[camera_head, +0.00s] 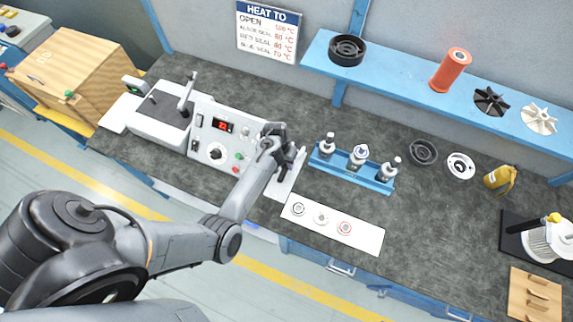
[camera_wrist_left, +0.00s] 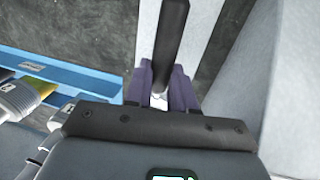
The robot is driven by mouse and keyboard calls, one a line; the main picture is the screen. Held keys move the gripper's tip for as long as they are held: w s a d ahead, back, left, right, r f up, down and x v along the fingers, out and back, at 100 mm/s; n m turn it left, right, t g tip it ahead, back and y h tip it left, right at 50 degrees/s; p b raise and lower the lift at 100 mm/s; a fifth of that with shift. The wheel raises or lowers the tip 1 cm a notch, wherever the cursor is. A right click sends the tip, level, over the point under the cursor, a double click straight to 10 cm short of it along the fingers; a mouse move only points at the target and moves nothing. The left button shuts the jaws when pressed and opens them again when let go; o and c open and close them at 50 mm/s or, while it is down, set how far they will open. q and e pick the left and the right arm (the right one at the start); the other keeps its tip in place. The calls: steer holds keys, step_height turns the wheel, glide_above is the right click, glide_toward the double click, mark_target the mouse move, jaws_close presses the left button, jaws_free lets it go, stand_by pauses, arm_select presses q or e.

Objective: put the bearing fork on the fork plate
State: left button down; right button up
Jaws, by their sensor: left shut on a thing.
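My left gripper (camera_head: 288,157) is over the bench just right of the heater box. In the left wrist view its fingers (camera_wrist_left: 161,92) are shut on a dark straight bar, which I take to be the handle of the bearing fork (camera_wrist_left: 171,40). The fork's far end is not clear in either view. A pale plate (camera_head: 283,187), likely the fork plate, lies under the gripper and is partly hidden by my arm. I cannot tell whether the fork touches it. My right gripper is not in view.
The heater box (camera_head: 216,138) stands close left of the gripper. A blue bottle rack (camera_head: 345,174) stands close right, and a white card with rings (camera_head: 365,239) lies in front. A blue shelf (camera_head: 395,74) runs along the back.

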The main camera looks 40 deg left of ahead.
arm_select(q)
steer(key=shift+w+f, duration=0.1)
steer(key=shift+f, duration=0.6)
steer(key=shift+f, duration=0.1)
steer(key=shift+f, duration=0.1)
steer(key=c, duration=1)
jaws_free()
steer(key=shift+o, duration=0.2)
step_height(320, 180, up, 11)
steer(key=a+p, duration=0.1)
steer(key=a, duration=0.1)
steer(key=s+d+r+m+t, duration=0.1)
steer(key=s+d+r+m, duration=0.1)
steer(key=s, duration=0.5)
steer(key=s+d+r+m+t+y, duration=0.1)
steer(key=s+d+r+m, duration=0.1)
steer(key=s+d+r, duration=0.3)
steer(key=s+d+r+m, duration=0.2)
steer(key=s+d, duration=0.4)
steer(key=s, duration=0.3)
steer(key=shift+d+r+t+y, duration=0.15)
steer(key=shift+r+t+y, duration=0.25)
steer(key=shift+r, duration=0.35)
